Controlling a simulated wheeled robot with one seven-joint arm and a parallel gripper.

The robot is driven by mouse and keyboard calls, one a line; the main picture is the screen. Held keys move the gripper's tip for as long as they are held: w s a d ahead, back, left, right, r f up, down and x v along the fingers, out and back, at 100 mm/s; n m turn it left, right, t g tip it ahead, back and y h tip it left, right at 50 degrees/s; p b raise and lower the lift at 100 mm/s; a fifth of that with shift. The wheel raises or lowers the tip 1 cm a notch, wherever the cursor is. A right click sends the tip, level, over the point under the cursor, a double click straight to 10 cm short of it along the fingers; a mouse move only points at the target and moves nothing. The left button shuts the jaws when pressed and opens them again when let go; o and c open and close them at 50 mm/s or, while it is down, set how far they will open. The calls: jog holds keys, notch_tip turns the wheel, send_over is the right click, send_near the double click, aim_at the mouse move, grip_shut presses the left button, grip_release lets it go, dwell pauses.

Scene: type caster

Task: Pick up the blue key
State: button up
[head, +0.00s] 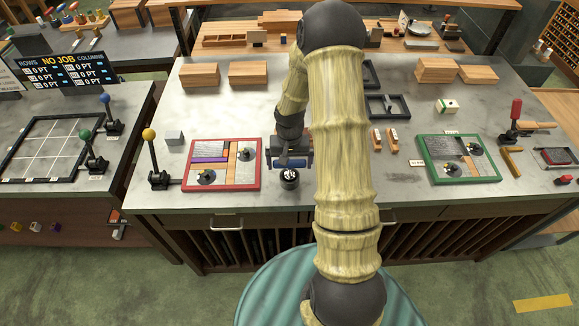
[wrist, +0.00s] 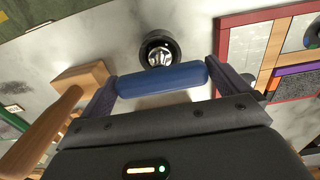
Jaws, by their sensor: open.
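My gripper (head: 292,164) is open above the front of the middle bench, to the right of the red-framed tray. In the wrist view, a blue rounded bar (wrist: 162,79) spans the gap between the two fingers of my gripper (wrist: 162,88). I cannot tell whether this bar is the blue key; no clear key shape shows. A small black round piece with a shiny centre (head: 289,179) is just in front of my gripper on the bench. It also shows beyond the blue bar in the wrist view (wrist: 160,50).
The red-framed tray (head: 193,187) is close on the left, with a yellow-knobbed lever (head: 150,135) beyond it. A green-framed tray (head: 495,176) is at right. Small coloured pieces (head: 56,227) sit along the left bench's front. Bare bench surface lies behind the red-framed tray.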

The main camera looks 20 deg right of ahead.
aim_at(289, 168)
jog(key=shift+f+p, duration=0.55)
jog(key=shift+f, duration=1.2)
jog(key=shift+c, duration=0.4)
jog(key=c, duration=0.6)
jog(key=shift+w, duration=0.1)
jog(key=shift+c, duration=0.2)
notch_tip(289, 168, up, 10)
jog(key=b, duration=0.2)
jog(key=shift+b, duration=0.35)
